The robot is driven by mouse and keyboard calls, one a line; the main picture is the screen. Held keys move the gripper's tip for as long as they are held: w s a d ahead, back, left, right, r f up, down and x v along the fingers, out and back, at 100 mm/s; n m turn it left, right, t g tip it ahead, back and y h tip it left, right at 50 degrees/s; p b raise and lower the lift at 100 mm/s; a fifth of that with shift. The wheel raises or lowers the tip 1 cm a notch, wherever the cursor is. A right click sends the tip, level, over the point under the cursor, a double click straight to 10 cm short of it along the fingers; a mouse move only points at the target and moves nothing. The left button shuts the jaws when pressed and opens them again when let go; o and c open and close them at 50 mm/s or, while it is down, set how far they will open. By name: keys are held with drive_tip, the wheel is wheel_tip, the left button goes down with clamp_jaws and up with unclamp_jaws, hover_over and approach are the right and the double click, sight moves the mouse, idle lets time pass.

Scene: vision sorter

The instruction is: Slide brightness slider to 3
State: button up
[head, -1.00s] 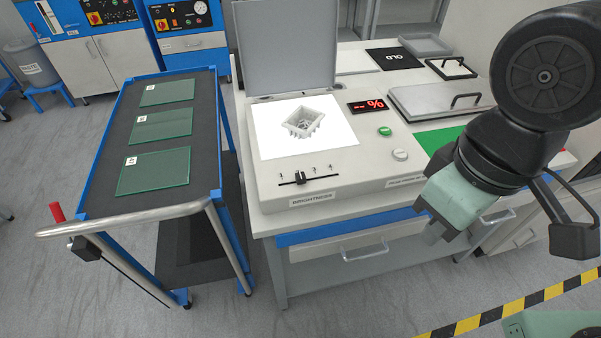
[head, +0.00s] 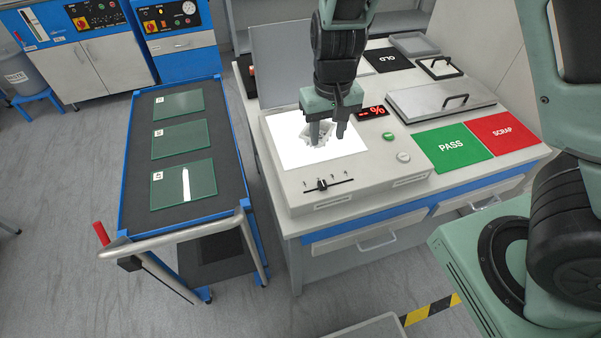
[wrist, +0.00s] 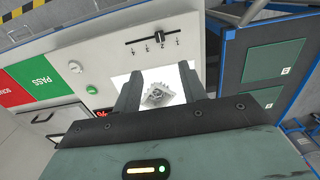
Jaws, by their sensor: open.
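The brightness slider's black knob (head: 322,185) sits on its slot at the front of the white sorter panel, near the second of the marks along it. The slider knob also shows in the wrist view (wrist: 159,36), beyond the fingertips. My gripper (head: 327,134) is open and empty, pointing down above the bright white light plate (head: 290,150). A grey basket-like part (head: 313,138) lies on the plate, partly hidden by the fingers in the head view. In the wrist view the part (wrist: 160,95) appears between the two fingers (wrist: 158,88). Whether they touch it I cannot tell.
The green PASS (head: 452,147) and red SCRAP (head: 502,133) areas lie farther right. A raised grey lid (head: 283,62) stands behind the plate. A trolley (head: 222,150) with glass plates is at left.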

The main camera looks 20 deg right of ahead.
sight(322, 183)
wheel_tip(322, 183, down, 17)
drive_tip(key=shift+f, duration=0.15)
idle(0.4)
